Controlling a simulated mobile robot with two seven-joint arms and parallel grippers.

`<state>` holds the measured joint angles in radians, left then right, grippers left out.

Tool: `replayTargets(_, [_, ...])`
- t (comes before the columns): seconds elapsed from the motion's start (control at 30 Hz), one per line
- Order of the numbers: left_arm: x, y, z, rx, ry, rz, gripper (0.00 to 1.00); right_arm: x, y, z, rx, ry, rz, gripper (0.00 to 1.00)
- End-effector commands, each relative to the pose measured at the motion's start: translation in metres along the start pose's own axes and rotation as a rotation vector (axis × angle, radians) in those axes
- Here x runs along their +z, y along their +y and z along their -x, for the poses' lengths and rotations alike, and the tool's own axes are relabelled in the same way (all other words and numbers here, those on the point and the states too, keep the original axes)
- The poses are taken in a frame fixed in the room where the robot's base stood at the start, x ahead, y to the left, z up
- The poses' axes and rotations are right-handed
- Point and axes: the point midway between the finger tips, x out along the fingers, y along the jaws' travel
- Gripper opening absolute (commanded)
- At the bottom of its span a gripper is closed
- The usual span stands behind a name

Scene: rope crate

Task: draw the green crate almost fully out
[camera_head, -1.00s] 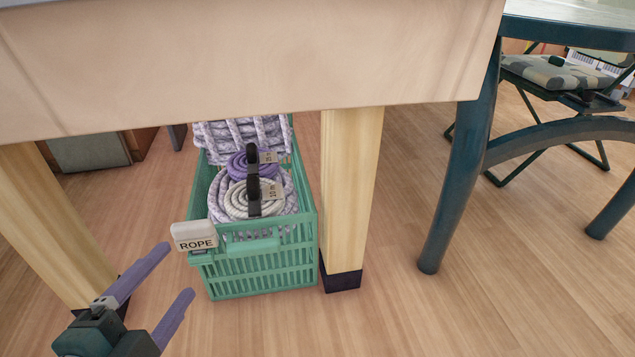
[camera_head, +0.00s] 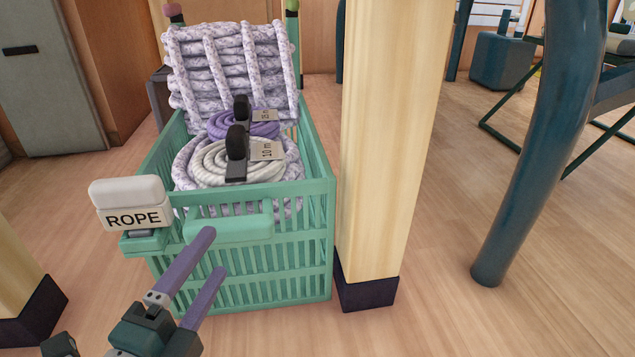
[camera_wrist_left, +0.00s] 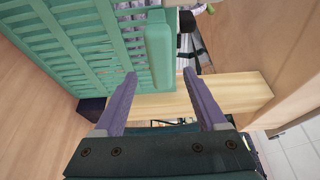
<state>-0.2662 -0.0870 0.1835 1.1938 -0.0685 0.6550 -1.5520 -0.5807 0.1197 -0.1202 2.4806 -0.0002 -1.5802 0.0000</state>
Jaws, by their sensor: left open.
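The green crate (camera_head: 290,262) stands on the floor, its slatted front towards me, beside a pale wooden leg. Its raised front handle (camera_head: 230,226) is a plain green bar. A white ROPE label (camera_head: 132,204) sits at the crate's front left corner. My left gripper (camera_head: 215,252) is open and empty, its two purple fingers pointing at the crate front just below the handle. In the left wrist view the handle (camera_wrist_left: 160,50) lies ahead of and roughly between the open fingertips (camera_wrist_left: 160,73); I cannot tell if they touch it. My right gripper is not in view.
Coiled ropes (camera_head: 232,163) with tags and a tall rope bundle (camera_head: 225,65) fill the crate. The wooden leg (camera_head: 390,130) stands close on the right, another (camera_head: 15,275) at lower left. A dark teal table leg (camera_head: 545,150) is farther right. Floor in front is partly clear.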

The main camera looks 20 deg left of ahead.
Motion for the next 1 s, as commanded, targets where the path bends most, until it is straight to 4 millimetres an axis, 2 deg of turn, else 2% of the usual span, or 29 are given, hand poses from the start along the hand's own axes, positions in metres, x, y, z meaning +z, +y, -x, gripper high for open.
replayTargets(0.03, [0.0,0.004,-0.012,-0.006,0.001,0.0,0.74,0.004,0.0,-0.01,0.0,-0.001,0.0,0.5])
replayTargets(0.1, [0.0,0.004,-0.025,-0.006,0.001,0.0,0.74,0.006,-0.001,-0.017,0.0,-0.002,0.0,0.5])
replayTargets(0.3, [0.0,0.003,-0.053,-0.003,0.001,-0.001,0.74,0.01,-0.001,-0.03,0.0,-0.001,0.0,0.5])
replayTargets(0.43, [0.0,0.002,-0.06,0.0,0.001,0.0,0.74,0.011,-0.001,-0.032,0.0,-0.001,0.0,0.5])
replayTargets(0.7, [0.0,0.0,-0.062,0.002,0.0,0.0,0.73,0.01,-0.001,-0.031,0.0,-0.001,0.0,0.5])
replayTargets(1.0, [0.0,0.001,-0.061,0.001,0.0,0.0,0.39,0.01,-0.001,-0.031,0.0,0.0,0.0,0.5])
